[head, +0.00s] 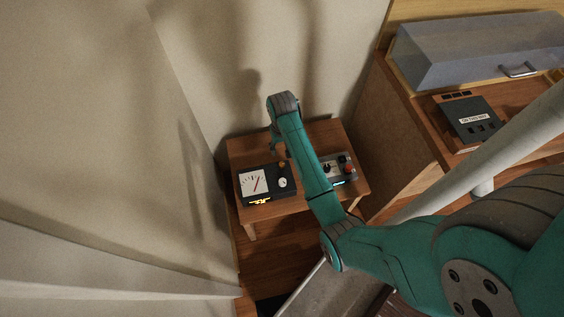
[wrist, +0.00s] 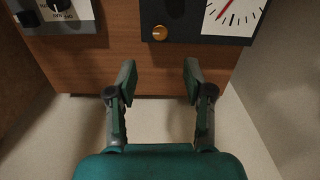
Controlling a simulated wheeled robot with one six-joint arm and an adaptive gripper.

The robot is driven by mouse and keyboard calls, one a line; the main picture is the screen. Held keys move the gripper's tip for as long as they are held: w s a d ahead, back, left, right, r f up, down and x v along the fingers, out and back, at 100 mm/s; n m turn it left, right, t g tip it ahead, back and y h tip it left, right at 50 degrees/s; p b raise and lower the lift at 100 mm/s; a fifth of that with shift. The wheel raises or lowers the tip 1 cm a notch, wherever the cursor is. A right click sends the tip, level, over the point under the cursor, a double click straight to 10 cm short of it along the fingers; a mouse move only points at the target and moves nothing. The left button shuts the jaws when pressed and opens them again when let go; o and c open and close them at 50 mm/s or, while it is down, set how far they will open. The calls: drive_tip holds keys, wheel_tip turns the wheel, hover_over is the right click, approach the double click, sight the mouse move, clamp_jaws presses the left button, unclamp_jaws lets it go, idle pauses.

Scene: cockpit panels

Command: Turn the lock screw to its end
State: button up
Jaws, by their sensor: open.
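A small round brass knob (wrist: 160,33), which looks like the lock screw, sits near the edge of a black gauge panel (wrist: 205,37) in the wrist view. My gripper (wrist: 159,78) is open and empty. Its two fingers are spread apart, and the knob shows beyond the gap between their tips, not between the fingers. In the head view the gauge panel (head: 250,196) lies on a small wooden table, and my gripper (head: 279,150) hangs over its back edge. My arm hides part of the tabletop, and the screw is hard to make out there.
The wooden table (head: 241,153) also holds a grey control box (head: 342,177) with knobs and a red button. Walls stand close behind and left of the table. A wooden cabinet (head: 400,165) to the right carries a clear-covered case (head: 470,50) and a dark labelled panel (head: 474,119).

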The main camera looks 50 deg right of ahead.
sight(282, 164)
wheel_tip(282, 164, down, 11)
drive_tip(key=m, duration=1.1)
drive_tip(key=shift+f, duration=0.2)
clamp_jaws()
